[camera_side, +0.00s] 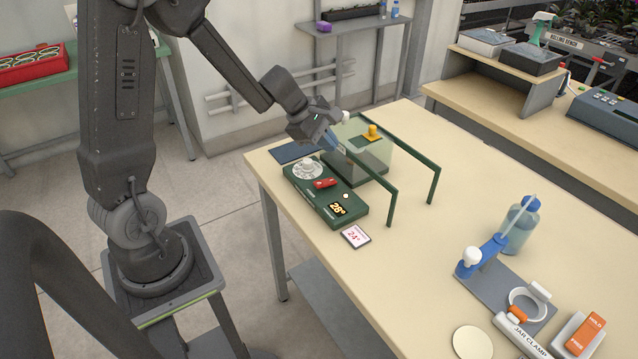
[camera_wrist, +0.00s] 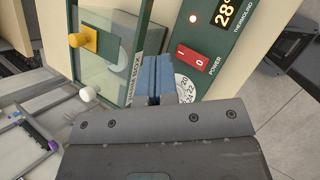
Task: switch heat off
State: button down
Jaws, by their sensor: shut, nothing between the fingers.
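A dark green thermostat box (camera_side: 348,215) lies on the bench with a dial (camera_side: 308,169), a red power switch (camera_side: 325,183) and a display (camera_side: 337,209) reading 28°. In the wrist view the red switch (camera_wrist: 193,57) is marked I and 0, beside the word POWER. I cannot tell which side is pressed in. A small pale lamp (camera_wrist: 194,19) beside it looks lit. My gripper (camera_side: 330,143) is shut and empty, above the bench between the box and a glass case. Its blue fingertips (camera_wrist: 152,66) partly cover the dial (camera_wrist: 187,88) and are apart from the switch in the picture.
The glass case (camera_side: 365,155) with a yellow knob (camera_side: 372,131) stands close behind the box, with green rails (camera_side: 436,180) around it. A white 24° card (camera_side: 355,236) lies in front of the box. A jar clamp stand (camera_side: 497,290) is farther right. The bench middle is clear.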

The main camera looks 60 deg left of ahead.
aim_at(321, 184)
jog(key=shift+s+f, duration=0.25)
jog(key=shift+f, duration=1)
jog(key=shift+s+f, duration=0.3)
jog(key=shift+f, duration=0.95)
jog(key=shift+s+f, duration=0.25)
jog(key=shift+f, duration=1)
jog(key=shift+f, duration=0.15)
jog(key=shift+s+f, duration=0.1)
jog(key=shift+f, duration=0.15)
jog(key=shift+s+f, duration=0.1)
jog(key=shift+f, duration=0.4)
jog(key=shift+w+r, duration=0.2)
jog(key=shift+r, duration=0.75)
jog(key=shift+w+r, duration=0.25)
jog(key=shift+r, duration=0.8)
jog(key=shift+w+r, duration=0.2)
jog(key=shift+r, duration=1.2)
